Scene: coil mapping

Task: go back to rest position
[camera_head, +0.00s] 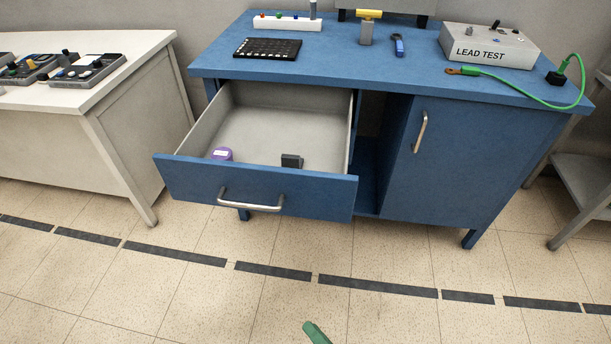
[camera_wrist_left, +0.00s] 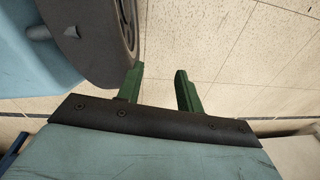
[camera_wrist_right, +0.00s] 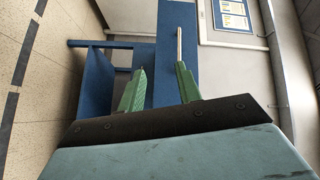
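My right gripper (camera_wrist_right: 160,72) shows two green fingers apart with nothing held between them in the right wrist view. In the head view only one green fingertip of the right gripper (camera_head: 316,332) shows, low at the bottom edge, over the floor and well in front of the blue workbench (camera_head: 330,65). My left gripper (camera_wrist_left: 160,82) is open and empty above the tiled floor in the left wrist view. It does not show in the head view.
The workbench drawer (camera_head: 260,188) stands open, with a purple item (camera_head: 221,154) and a small dark block (camera_head: 291,161) inside. The cabinet door (camera_head: 453,165) is at its right. A white table (camera_head: 120,85) stands left. The floor in front is clear.

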